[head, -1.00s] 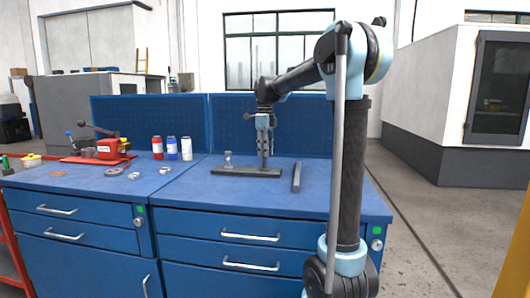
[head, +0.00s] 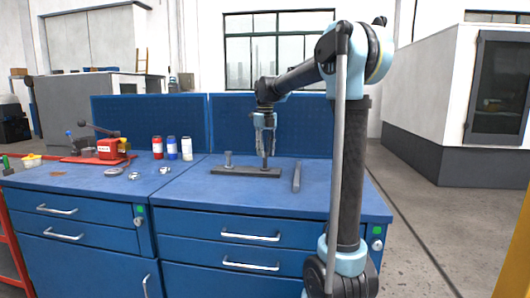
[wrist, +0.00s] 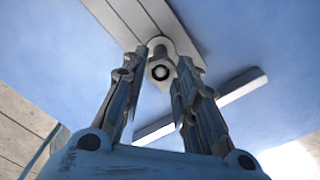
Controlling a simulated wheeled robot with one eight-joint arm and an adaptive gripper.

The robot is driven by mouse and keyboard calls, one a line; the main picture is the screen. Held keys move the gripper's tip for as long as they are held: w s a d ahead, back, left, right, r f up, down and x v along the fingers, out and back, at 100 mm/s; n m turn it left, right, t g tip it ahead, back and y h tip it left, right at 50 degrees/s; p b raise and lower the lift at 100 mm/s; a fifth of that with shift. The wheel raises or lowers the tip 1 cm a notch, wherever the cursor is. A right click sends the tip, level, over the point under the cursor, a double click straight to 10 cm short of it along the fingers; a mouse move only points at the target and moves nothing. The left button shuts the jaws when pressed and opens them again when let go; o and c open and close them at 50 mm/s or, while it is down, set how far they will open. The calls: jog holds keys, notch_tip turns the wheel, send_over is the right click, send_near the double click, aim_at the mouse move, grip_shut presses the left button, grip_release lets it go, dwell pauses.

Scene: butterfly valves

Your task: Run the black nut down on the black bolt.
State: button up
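A dark base plate (head: 232,171) lies on the blue bench with two upright posts. The black bolt (head: 265,161) stands at its right end, directly under my gripper (head: 264,151).
The second post (head: 228,159) stands at the plate's left end. A loose grey bar (head: 297,177) lies to the right; it also shows in the wrist view (wrist: 235,92). Several metal rings (head: 134,176), three spray cans (head: 172,149) and a red vise-like tool (head: 108,149) stand farther left.

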dwell(0.5)
jog(key=n, duration=0.6)
jog(key=shift+w+n, duration=0.1)
jog(key=shift+n, duration=0.2)
jog(key=n, duration=0.5)
jog(key=shift+n, duration=0.3)
jog(key=n, duration=0.5)
jog(key=shift+w+n, duration=0.1)
jog(key=shift+n, duration=0.3)
jog(key=n, duration=0.6)
grip_shut()
